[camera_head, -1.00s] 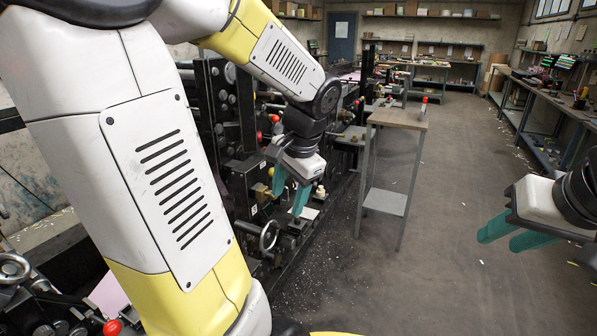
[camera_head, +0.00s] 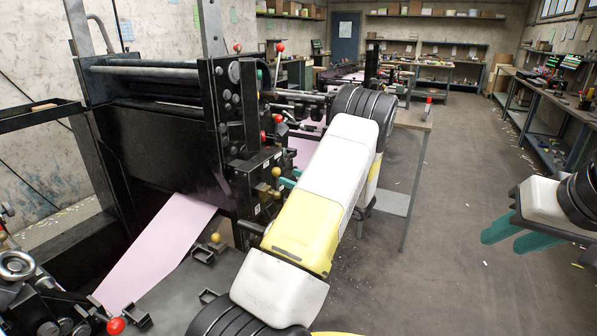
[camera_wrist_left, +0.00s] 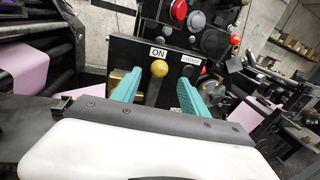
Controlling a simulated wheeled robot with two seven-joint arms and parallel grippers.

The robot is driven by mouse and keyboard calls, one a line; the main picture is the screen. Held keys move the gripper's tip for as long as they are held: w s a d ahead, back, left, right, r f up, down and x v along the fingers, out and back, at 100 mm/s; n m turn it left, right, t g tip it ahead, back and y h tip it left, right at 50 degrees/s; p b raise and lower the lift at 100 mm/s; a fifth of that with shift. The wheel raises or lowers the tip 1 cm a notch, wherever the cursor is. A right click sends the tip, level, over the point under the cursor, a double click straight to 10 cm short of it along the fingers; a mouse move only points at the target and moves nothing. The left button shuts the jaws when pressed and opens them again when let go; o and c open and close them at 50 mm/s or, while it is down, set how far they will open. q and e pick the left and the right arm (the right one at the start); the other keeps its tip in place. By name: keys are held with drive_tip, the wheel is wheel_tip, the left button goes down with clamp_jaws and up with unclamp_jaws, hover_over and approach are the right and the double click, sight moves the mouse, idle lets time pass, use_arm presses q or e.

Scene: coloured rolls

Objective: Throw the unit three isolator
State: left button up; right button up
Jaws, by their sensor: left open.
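In the head view the knob (camera_head: 276,172) shows beside the teal fingertips (camera_head: 289,178), while my forearm hides most of that gripper. The unit number is not legible. My right gripper (camera_head: 501,243) is open and empty at the far right.
The black press frame (camera_head: 225,110) carries pink web (camera_head: 165,240) and several red-knobbed controls. Another yellow knob (camera_head: 215,238) is at the machine's near side. A small side table (camera_head: 413,118) stands beyond my left arm. The aisle floor (camera_head: 440,270) is clear apart from scraps.

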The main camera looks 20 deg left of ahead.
sight(277, 172)
use_arm(q)
drive_tip(key=x, duration=0.7)
drive_tip(key=shift+a, duration=0.2)
drive_tip(key=shift+c, duration=0.2)
clamp_jaws()
idle(1.0)
